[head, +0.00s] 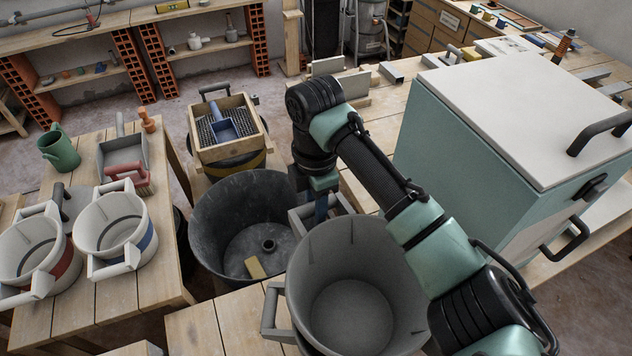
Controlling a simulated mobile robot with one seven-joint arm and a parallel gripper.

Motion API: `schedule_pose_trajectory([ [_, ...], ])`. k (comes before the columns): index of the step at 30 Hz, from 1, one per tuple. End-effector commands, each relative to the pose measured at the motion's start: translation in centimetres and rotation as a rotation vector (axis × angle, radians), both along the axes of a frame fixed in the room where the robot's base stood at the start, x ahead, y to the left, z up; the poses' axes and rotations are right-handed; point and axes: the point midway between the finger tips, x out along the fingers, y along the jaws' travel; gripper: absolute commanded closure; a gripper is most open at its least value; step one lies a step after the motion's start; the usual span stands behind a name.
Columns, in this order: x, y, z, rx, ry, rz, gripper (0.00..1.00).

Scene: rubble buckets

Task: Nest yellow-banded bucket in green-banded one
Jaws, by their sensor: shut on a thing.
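A large grey bucket (352,318) stands open side up at the front centre, with a pale handle (270,312) on its left. No coloured band shows on it, so I cannot tell whether it is the yellow-banded or green-banded one. My gripper (321,208) points down at its far left rim, shut on a pale grey handle (300,219). The rim partly hides this handle, and I cannot tell which bucket it belongs to. My arm covers the right side of the bucket.
A black tub (215,225) with a yellowish block inside stands just behind. A red-banded bucket (68,270) and blue-banded bucket (150,243) stand on the left table. A teal box with white lid (530,90) fills the right. A sieve (225,125) rests behind.

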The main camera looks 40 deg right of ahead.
Motion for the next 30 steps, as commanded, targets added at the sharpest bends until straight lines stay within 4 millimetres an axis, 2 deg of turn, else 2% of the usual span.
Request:
schedule_pose_trajectory([
  [9, 0.0, 0.0, -1.3, 0.001, 0.001, 0.000, 1.00],
  [30, 0.0, 0.0, -1.9, 0.000, 0.001, 0.000, 1.00],
])
